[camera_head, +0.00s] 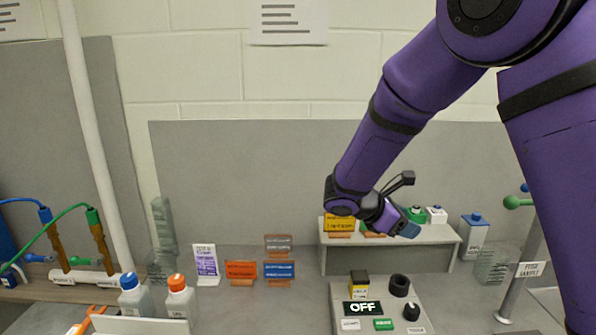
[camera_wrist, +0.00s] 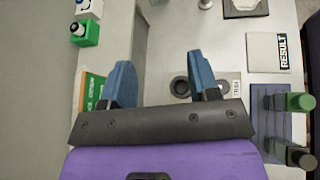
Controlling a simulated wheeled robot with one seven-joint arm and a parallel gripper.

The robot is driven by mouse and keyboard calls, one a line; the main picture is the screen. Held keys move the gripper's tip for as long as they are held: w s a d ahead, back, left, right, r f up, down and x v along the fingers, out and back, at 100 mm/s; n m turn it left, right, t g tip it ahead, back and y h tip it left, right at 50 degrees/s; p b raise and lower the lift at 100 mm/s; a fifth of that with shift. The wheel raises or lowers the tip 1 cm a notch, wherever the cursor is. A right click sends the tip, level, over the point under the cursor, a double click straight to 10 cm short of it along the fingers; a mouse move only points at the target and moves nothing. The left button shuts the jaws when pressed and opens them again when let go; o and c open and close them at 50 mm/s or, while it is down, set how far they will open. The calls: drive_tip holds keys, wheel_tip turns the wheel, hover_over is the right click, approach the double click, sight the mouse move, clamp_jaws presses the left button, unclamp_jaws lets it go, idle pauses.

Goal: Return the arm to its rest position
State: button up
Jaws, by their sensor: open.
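My gripper (camera_head: 408,226) is at the end of my purple arm, which reaches down from the upper right in the head view. The gripper hangs in front of the white shelf (camera_head: 386,246). In the wrist view its two blue fingers (camera_wrist: 160,85) stand wide apart with nothing between them. A dark round hole or knob in a pale panel (camera_wrist: 180,87) shows beyond the fingers. I cannot tell the gripper's exact height above the shelf.
An instrument with an OFF display (camera_head: 362,307) stands below the shelf. White bottles with blue and orange caps (camera_head: 181,298) stand at left. Coloured cards (camera_head: 279,270) stand mid-bench. A SAMPLE stand (camera_head: 530,268) is at right. The grey back panel (camera_head: 240,180) is bare.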

drive_tip(key=s+d+r+m+t+y, duration=0.1)
drive_tip(key=s+r+m+y, duration=0.3)
drive_tip(key=s, duration=0.6)
drive_tip(key=s+d+r+m+t+y, duration=0.1)
drive_tip(key=s+d+r+m+y, duration=0.2)
drive_tip(key=s+r+m, duration=0.3)
drive_tip(key=s+d+r+m+t+y, duration=0.1)
drive_tip(key=s+d+r+m+y, duration=0.1)
drive_tip(key=s+r+m+y, duration=0.3)
drive_tip(key=s+m, duration=0.4)
drive_tip(key=s, duration=0.5)
